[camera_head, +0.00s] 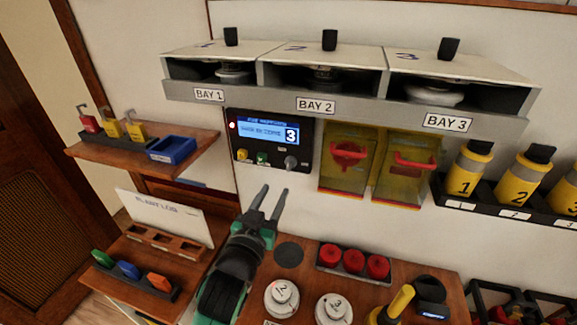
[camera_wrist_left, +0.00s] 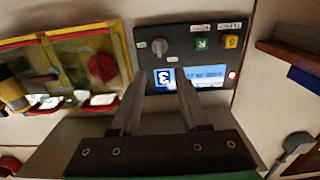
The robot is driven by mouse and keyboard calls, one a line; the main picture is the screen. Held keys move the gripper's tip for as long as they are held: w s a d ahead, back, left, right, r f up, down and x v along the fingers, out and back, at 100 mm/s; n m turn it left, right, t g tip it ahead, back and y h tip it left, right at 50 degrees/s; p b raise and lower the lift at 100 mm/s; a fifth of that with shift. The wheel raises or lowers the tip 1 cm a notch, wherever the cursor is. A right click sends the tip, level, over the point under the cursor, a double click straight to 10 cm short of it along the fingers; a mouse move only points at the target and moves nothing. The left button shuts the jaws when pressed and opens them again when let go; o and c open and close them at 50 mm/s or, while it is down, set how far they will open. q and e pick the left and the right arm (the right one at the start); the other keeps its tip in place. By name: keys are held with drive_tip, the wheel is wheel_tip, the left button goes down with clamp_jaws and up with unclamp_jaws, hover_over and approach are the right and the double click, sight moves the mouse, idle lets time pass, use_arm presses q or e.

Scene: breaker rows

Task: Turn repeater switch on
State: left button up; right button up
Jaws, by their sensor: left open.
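The dark repeater panel (camera_head: 262,118) is on the wall under the bays. It has a lit blue display (camera_head: 257,132) with a large 3, and a red light at its left edge. Below the display are a yellow button (camera_head: 242,154), a green button (camera_head: 262,158) and a grey rotary knob (camera_head: 291,162). The left wrist view shows the panel upside down, with the knob (camera_wrist_left: 158,46) just beyond the fingertips. My left gripper (camera_head: 275,190) is open and empty, below the knob and apart from it; its fingers (camera_wrist_left: 159,76) partly cover the display. My right gripper is not in view.
Yellow covers (camera_head: 347,180) over red handles stand right of the panel. A shelf with a blue tray (camera_head: 172,149) is at left. Below are red knobs (camera_head: 353,262), round numbered dials (camera_head: 282,298) and a yellow handle (camera_head: 400,300). Numbered yellow cylinders (camera_head: 468,170) stand at right.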

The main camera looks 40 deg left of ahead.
sight(288, 165)
use_arm(q)
drive_tip(key=x, duration=1)
drive_tip(key=shift+w+a, duration=0.2)
drive_tip(key=shift+w, duration=0.1)
clamp_jaws()
